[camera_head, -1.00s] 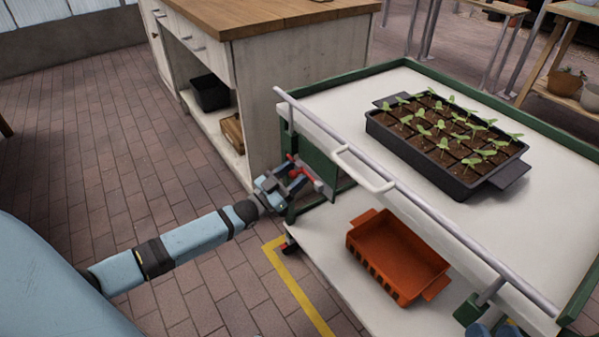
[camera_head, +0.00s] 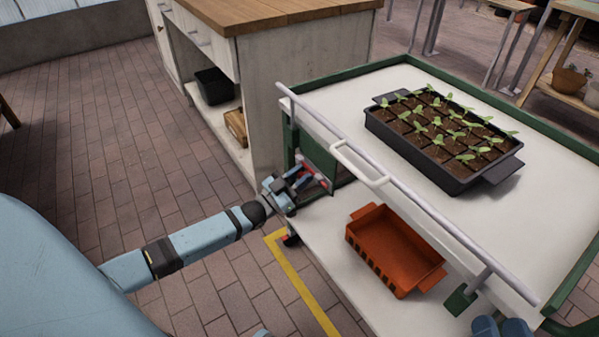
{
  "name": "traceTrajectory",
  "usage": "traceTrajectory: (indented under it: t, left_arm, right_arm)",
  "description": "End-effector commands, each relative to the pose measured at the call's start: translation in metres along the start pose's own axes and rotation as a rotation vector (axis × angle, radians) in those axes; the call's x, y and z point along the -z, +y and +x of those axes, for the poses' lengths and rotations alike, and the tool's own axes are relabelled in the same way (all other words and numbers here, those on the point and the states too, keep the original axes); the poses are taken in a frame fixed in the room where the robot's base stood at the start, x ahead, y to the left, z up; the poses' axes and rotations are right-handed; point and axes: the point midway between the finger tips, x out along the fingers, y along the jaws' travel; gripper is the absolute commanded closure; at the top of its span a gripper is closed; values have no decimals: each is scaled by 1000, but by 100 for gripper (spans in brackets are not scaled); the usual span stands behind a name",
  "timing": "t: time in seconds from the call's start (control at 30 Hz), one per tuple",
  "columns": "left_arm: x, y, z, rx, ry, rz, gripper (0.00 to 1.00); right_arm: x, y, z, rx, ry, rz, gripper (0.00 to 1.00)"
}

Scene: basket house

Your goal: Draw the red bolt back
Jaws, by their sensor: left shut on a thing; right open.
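The trolley's white top (camera_head: 345,92) bears a black seedling tray (camera_head: 430,150). A pale rail (camera_head: 420,203) with a loop handle (camera_head: 357,163) runs along its near side. An orange crate (camera_head: 395,248) stands on the lower shelf.

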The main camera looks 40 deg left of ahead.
Motion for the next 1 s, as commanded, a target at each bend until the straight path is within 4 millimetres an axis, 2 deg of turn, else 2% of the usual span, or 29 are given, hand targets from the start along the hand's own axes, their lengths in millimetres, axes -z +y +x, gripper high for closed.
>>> traceTrajectory:
  t: [0.03,0.2,0.23,0.3,0.33,0.6,0.73,0.87,1.0]
  left_arm:
    - [0,5,0,-6,3,-3,100]
    - [0,6,0,-8,3,-4,100]
    - [0,7,0,-8,3,-5,69]
    - [-1,6,-1,-7,3,-4,53]
    - [-1,6,0,-7,3,-4,49]
    - [0,4,-1,-5,2,-3,49]
    - [0,4,-10,-5,1,-3,49]
    - [1,4,-33,-6,-1,-3,49]
    - [1,4,-66,-6,-2,-3,49]
  right_arm:
    - [-1,0,0,0,-1,0,57]
    - [-1,0,0,0,-2,0,57]
    - [-2,0,0,0,-3,0,57]
    - [-2,0,0,0,-3,0,57]
    - [-2,0,0,0,-3,-1,57]
    - [-1,0,0,0,-3,-1,57]
    - [3,0,0,-1,2,-2,57]
    - [13,-1,0,-3,28,-5,57]
    - [22,-4,-2,-7,69,-1,57]
